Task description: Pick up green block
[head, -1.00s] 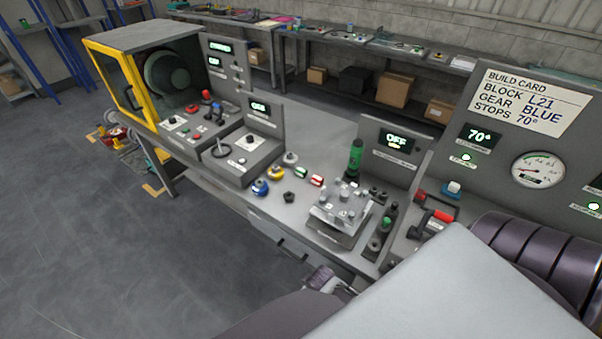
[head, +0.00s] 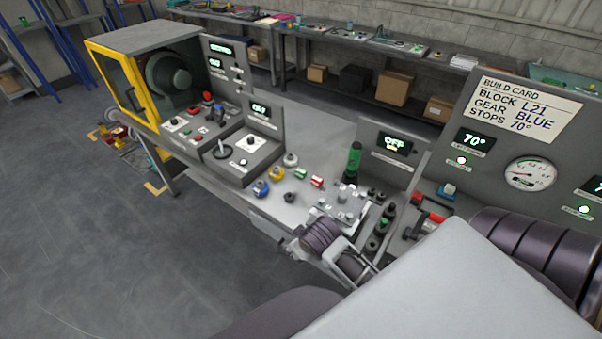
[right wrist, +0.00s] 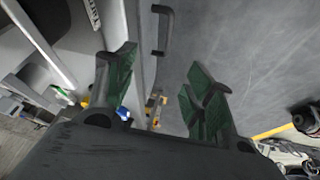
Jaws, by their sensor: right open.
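The green block (head: 300,173) is small, with a pale face, and lies on the grey bench top in the head view. A similar red block (head: 317,181) lies just to its right. My right gripper (head: 288,245) is low at the bench's front edge, apart from the green block and nearer to me. In the right wrist view its two green-padded fingers (right wrist: 160,88) stand apart with nothing between them. I cannot make out the green block in that view. My left gripper is not in view.
A drawer handle (right wrist: 163,30) shows in the right wrist view.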

